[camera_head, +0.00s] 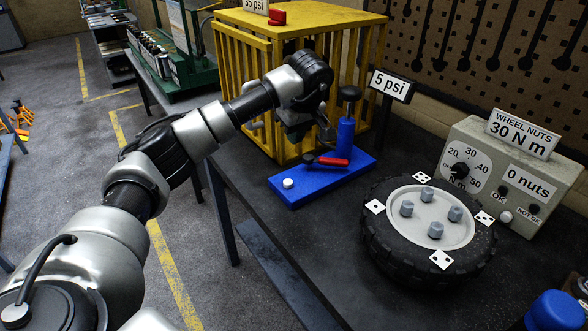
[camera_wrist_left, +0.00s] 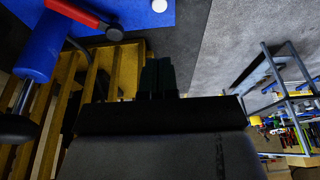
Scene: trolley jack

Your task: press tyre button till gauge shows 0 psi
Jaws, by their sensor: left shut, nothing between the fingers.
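The gauge sign (camera_head: 391,85) reads 5 psi and stands behind the blue pump unit. That unit has a blue base plate (camera_head: 330,180), an upright blue cylinder (camera_head: 345,137) with a black knob, a red lever (camera_head: 333,162), and a white round button (camera_head: 288,183) at its front left corner. The button also shows at the top of the left wrist view (camera_wrist_left: 159,6). My left gripper (camera_head: 299,136) is above the back left of the plate, beside the cage, apart from the button. Its fingers (camera_wrist_left: 157,76) are shut and empty. My right gripper is out of view.
A yellow cage (camera_head: 240,75) stands behind the plate, with a 35 psi sign (camera_head: 256,5) on top. A black tyre (camera_head: 385,250) with wheel nuts and dotted cards lies at right. A grey wheel-nut box (camera_head: 470,150) stands behind it.

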